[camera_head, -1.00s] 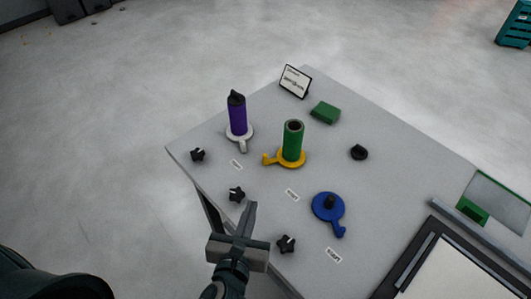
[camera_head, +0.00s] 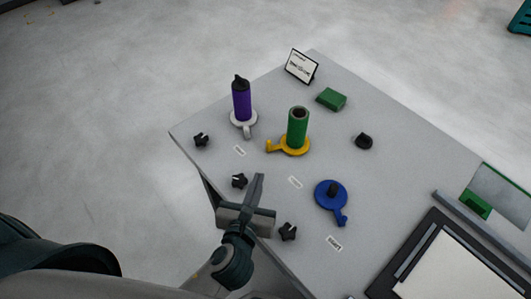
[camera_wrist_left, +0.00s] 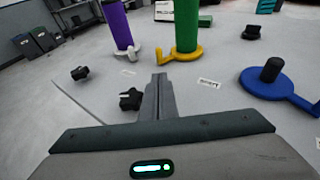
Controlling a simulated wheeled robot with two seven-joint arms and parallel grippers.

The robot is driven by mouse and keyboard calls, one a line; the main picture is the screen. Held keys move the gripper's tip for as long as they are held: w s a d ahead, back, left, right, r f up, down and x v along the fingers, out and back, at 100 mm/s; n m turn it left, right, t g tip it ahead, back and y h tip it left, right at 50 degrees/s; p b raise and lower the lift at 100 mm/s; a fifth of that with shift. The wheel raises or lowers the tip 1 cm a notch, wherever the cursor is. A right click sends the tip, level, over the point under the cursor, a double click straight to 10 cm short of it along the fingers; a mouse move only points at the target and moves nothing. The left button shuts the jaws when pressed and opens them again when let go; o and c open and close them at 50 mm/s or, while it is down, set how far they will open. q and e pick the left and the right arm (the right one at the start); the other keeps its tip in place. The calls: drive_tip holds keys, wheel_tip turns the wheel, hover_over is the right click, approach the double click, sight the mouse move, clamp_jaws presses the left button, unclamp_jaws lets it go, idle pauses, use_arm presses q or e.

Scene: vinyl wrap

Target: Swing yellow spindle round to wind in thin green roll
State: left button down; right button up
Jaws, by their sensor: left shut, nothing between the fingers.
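The yellow spindle (camera_head: 294,151) is a round base with a crank arm and upturned handle (camera_head: 269,146) pointing left. The thin green roll (camera_head: 298,125) stands upright on it. In the left wrist view the yellow spindle (camera_wrist_left: 183,53) is ahead, its handle (camera_wrist_left: 160,54) to the left, with the lower part of the green roll (camera_wrist_left: 187,25) above. My left gripper (camera_head: 259,178) is shut and empty, over the table's near left edge, short of the yellow spindle and not touching it. The fingers also show in the left wrist view (camera_wrist_left: 159,78). My right gripper is not in view.
A white spindle (camera_head: 243,118) with a purple roll (camera_head: 241,100) stands left of the yellow one. A blue spindle (camera_head: 328,190) without a roll is nearer right. Black knobs (camera_head: 239,181) line the near edge. A green block (camera_head: 331,99) and a sign (camera_head: 301,66) are at the back.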

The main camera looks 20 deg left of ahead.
sight(268, 147)
use_arm(q)
drive_tip(key=x, duration=0.3)
drive_tip(key=p+x, duration=0.1)
drive_tip(key=x, duration=0.3)
drive_tip(key=r+p+x, duration=0.1)
drive_tip(key=x, duration=0.2)
drive_tip(key=shift+w+a+f, duration=0.1)
drive_tip(key=shift+w, duration=0.3)
drive_tip(key=shift+p, duration=0.3)
drive_tip(key=shift+w+a+r+p, duration=0.25)
drive_tip(key=shift+w+a+p, duration=0.15)
drive_tip(key=shift+p, duration=0.5)
drive_tip(key=shift+w+a+f, duration=0.15)
drive_tip(key=shift+a+f, duration=0.05)
